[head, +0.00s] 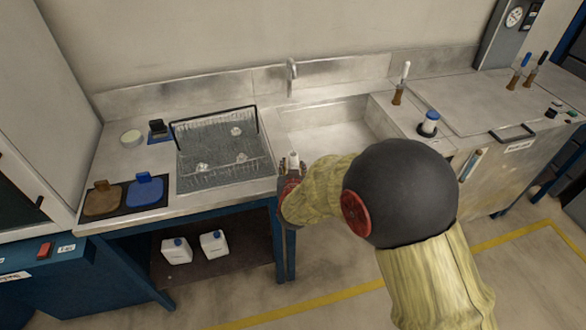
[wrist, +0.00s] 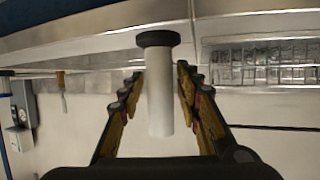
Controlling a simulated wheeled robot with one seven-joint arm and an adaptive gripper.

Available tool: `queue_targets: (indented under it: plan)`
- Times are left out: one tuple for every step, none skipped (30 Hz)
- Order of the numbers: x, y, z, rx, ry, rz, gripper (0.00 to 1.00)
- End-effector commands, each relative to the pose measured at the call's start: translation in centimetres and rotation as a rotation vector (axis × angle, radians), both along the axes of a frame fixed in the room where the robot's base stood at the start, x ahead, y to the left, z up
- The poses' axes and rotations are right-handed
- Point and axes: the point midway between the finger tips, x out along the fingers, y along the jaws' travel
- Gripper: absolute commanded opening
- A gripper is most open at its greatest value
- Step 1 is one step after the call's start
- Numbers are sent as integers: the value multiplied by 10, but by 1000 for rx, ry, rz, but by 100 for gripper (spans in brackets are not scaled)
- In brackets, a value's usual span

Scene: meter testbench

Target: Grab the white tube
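The white tube (wrist: 160,92) stands between the two fingers of my gripper (wrist: 160,72) in the wrist view. It has a black disc at its upper end in that picture. Thin strips of background show on both sides of the tube, so the fingers look apart from it. In the head view, the white top of the tube (head: 293,158) rises between the fingertips of my gripper (head: 293,167), at the counter's front edge by the sink. The gripper and arm hide its lower part there.
The dish rack (head: 222,150) stands to the left of the gripper, the empty sink (head: 325,125) behind it. White jugs (head: 214,244) sit below the counter (head: 235,202).

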Motion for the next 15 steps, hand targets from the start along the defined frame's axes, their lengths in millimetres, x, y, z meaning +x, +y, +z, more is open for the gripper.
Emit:
queue_targets:
  plan:
    - [0,0,0,0,0,0,29]
    - [0,0,0,0,0,0,28]
    - [0,0,0,0,0,0,25]
    - [0,0,0,0,0,0,24]
    - [0,0,0,0,0,0,22]
    - [0,0,0,0,0,0,20]
    - [0,0,0,0,0,0,18]
    - [0,0,0,0,0,0,16]
    - [0,0,0,0,0,0,14]
    - [0,0,0,0,0,0,12]
    - [0,0,0,0,0,0,11]
    - [0,0,0,0,0,0,8]
    - [0,0,0,0,0,0,7]
    - [0,0,0,0,0,0,5]
    - [0,0,0,0,0,0,3]
